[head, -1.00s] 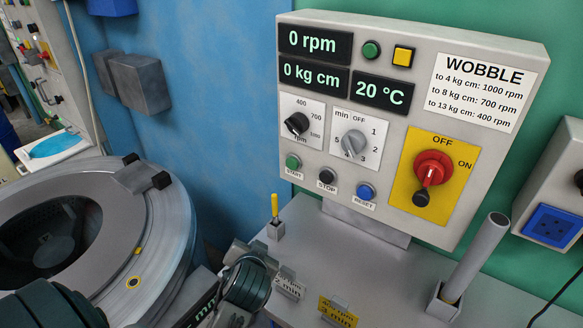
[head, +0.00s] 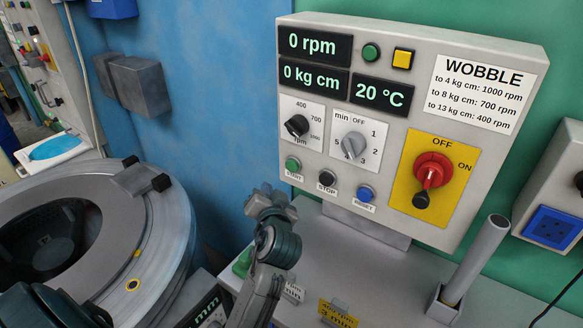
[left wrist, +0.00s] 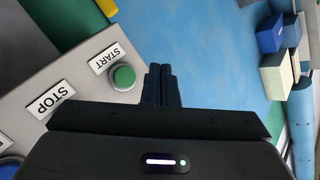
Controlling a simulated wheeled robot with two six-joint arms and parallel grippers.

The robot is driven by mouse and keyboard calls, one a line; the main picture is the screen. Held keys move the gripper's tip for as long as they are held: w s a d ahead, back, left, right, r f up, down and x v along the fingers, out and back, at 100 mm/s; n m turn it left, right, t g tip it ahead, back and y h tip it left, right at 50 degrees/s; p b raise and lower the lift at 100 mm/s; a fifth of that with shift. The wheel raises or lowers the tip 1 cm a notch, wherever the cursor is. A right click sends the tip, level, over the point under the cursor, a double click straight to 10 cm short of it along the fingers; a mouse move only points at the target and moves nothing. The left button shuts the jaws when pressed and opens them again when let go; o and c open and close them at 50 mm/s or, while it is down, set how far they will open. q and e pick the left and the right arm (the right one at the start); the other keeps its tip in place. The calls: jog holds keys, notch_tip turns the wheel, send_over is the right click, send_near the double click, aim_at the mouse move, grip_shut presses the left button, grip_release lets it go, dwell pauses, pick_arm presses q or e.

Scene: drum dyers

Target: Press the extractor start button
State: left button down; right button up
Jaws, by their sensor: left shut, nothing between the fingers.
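The green START button (head: 293,164) is at the lower left of the control panel (head: 420,50), beside the black STOP button (head: 327,178) and the blue RESET button (head: 365,192). My left gripper (head: 272,194) is shut and empty, in front of the panel and just below and left of the START button. I see a gap between fingers and button in that view. My right gripper does not show.
The open drum extractor (head: 150,235) stands at the left. A grey tube (head: 482,250) stands upright on the bench at the right. The red switch (head: 432,172) is on the panel's right. The displays read 0 rpm, 0 kg cm and 20 °C.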

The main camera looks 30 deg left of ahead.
aim_at(292, 165)
pick_arm(q)
jog(key=w+b, duration=0.1)
jog(key=w, duration=0.6)
jog(key=shift+w+d, duration=0.3)
dwell(0.8)
dwell(0.9)
jog(key=shift+w, duration=0.35)
